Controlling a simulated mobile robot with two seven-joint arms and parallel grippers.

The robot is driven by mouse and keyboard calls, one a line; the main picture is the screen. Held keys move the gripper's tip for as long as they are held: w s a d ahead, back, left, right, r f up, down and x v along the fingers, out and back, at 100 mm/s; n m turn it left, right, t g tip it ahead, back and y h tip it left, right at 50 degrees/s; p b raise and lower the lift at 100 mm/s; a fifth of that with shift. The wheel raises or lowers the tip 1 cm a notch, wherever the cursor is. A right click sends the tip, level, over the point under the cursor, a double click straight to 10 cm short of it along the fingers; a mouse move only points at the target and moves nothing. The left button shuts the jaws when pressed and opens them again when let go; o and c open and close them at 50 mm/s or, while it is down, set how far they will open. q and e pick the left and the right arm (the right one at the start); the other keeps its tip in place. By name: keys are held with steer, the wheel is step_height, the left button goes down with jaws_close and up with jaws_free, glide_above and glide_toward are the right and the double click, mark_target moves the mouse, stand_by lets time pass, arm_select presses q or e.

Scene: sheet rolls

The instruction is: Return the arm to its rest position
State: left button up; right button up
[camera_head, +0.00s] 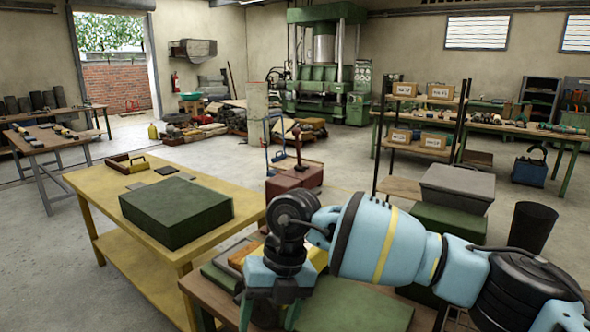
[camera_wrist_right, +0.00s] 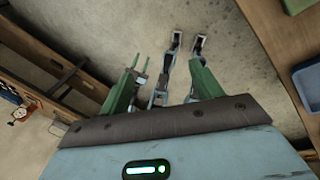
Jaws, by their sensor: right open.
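My right arm (camera_head: 385,243), light blue with yellow bands and black joints, reaches in from the lower right of the head view. It bends down at the wrist, and my right gripper (camera_head: 268,312) hangs at the bottom edge, near a low brown table. Its fingertips are not clear there. In the right wrist view my right gripper (camera_wrist_right: 166,68) shows green fingers spread apart with bare concrete floor between and beyond them. Nothing is held between them. My left arm and left gripper are not in view.
A yellow workbench (camera_head: 115,190) carrying a green box (camera_head: 176,211) stands left of my gripper. A brown table with a green mat (camera_head: 355,305) lies under the arm. A grey-lidded box (camera_head: 457,186) and black bin (camera_head: 532,226) stand right. Open floor lies behind the bench.

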steer(key=s+a+g+y, duration=0.6)
steer(key=s+a+y, duration=0.4)
steer(key=y, duration=0.1)
steer(key=w+d+f+m+t+y, duration=0.1)
steer(key=w+d+m+t+y, duration=0.25)
steer(key=m+t, duration=0.45)
steer(key=w+d+f+m+t+y, duration=0.1)
steer(key=w+d+m+t+y, duration=0.1)
steer(key=m+t+y, duration=0.45)
steer(key=w+d+f+m+t+h, duration=0.1)
steer(key=d+f+m+t+h, duration=1.1)
steer(key=m, duration=0.4)
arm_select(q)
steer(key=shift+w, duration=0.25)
arm_select(e)
steer(key=s+d+f+m+g+h, duration=0.3)
steer(key=s+d+f+g+h, duration=0.1)
steer(key=s+d+f, duration=0.4)
steer(key=s+d+f+m+g+h, duration=0.4)
steer(key=s+d+f, duration=0.5)
steer(key=s+f, duration=0.3)
step_height(320, 180, down, 2)
steer(key=shift+d+f+g+h, duration=0.1)
steer(key=shift+d+g+h, duration=0.2)
steer(key=shift+g+h, duration=0.4)
